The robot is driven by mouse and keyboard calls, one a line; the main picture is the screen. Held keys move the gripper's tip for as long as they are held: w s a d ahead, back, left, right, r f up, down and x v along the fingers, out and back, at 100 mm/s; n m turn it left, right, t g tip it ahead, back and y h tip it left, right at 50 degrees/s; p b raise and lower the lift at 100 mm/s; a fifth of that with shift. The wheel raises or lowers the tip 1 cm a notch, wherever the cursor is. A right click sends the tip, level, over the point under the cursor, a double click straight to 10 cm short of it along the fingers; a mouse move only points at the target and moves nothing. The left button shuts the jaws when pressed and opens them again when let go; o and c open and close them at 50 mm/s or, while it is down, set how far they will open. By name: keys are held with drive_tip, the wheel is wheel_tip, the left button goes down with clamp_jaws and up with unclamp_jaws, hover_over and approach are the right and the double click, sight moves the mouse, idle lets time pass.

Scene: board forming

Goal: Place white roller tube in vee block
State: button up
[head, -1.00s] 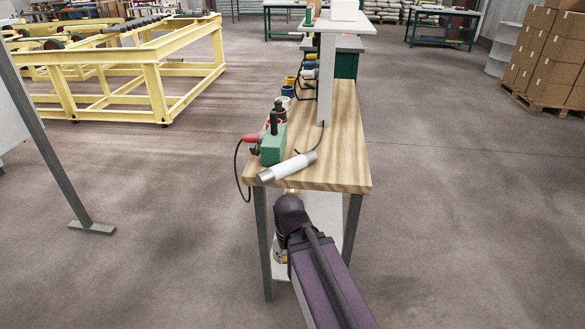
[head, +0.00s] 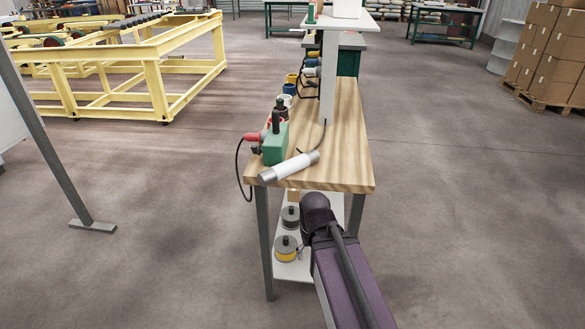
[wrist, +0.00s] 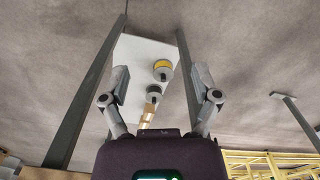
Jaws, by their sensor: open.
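The white roller tube (head: 294,165), with grey ends, lies slantwise near the front edge of the wooden table top, in front of a green machine. I cannot make out a vee block in either view. My gripper (wrist: 162,72) is open and empty in the wrist view, its two fingers spread apart. It faces the lower shelf under the table, and the tube is not in that view. In the head view my arm's end is in front of the table, below the top's front edge, and the fingers are hidden.
The green machine (head: 275,145) with a red plug and black cable stands beside the tube. A white post (head: 328,85) rises from the table (head: 345,165) behind. The lower shelf (head: 297,268) holds several round cans. Table legs flank it. Floor right of the table is clear.

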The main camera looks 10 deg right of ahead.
drive_tip(key=w+r+n+p, duration=1.1)
drive_tip(key=w+r+p, duration=0.15)
drive_tip(key=w, duration=0.25)
wheel_tip(320, 180, up, 12)
drive_tip(key=f+n+p, duration=0.1)
drive_tip(key=n+p, duration=1)
drive_tip(key=n, duration=0.1)
hover_over(295, 160)
drive_tip(key=shift+d+r, duration=0.2)
drive_tip(key=shift+r, duration=0.05)
drive_tip(key=shift+f, duration=0.1)
wheel_tip(295, 160, down, 8)
drive_tip(key=b, duration=0.8)
drive_tip(key=shift+f, duration=0.25)
drive_tip(key=shift+f+b, duration=0.15)
drive_tip(key=shift+b, duration=0.2)
drive_tip(key=f+b, duration=0.5)
drive_tip(key=shift+a, duration=0.3)
